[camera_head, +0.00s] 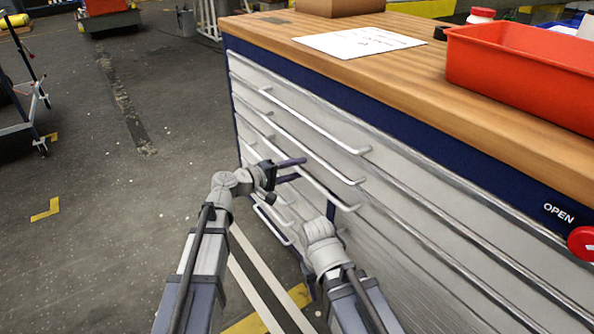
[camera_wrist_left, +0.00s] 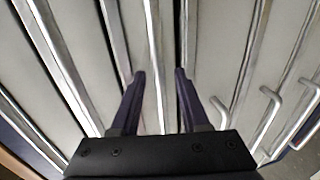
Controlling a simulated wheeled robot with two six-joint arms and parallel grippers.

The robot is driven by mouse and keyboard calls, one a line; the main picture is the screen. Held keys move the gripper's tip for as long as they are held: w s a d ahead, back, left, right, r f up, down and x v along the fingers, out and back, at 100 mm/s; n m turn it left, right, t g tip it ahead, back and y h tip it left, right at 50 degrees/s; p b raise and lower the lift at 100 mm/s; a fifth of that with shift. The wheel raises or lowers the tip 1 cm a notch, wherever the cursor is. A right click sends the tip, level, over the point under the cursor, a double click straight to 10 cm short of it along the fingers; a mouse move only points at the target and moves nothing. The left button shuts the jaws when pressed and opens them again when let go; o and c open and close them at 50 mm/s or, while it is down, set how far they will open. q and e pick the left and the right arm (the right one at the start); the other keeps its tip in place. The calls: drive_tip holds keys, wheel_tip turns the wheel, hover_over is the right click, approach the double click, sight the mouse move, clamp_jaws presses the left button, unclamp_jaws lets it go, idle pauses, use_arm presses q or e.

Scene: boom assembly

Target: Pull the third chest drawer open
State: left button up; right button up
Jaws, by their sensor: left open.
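The chest (camera_head: 400,190) has grey drawer fronts with long metal bar handles, and the drawers look shut. The third drawer's handle (camera_head: 328,192) runs beside my left gripper (camera_head: 290,170). That gripper is open, with its dark purple fingers at the handle. In the left wrist view, my left gripper (camera_wrist_left: 160,95) has a metal bar (camera_wrist_left: 155,60) running between its spread fingers. I cannot tell whether the fingers touch it. My right gripper (camera_head: 333,215) is low in front of the drawers, mostly hidden by its own wrist, and its jaws cannot be made out.
The wooden top (camera_head: 400,75) carries a white paper (camera_head: 358,42), a cardboard box (camera_head: 340,6) and a red bin (camera_head: 525,70). A red button (camera_head: 582,243) sits at the right edge beside "OPEN". Lower handles (camera_head: 272,222) lie near my arms.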

use_arm(q)
drive_tip(key=shift+d, duration=0.1)
drive_tip(key=shift+c, duration=0.2)
clamp_jaws()
idle(1.3)
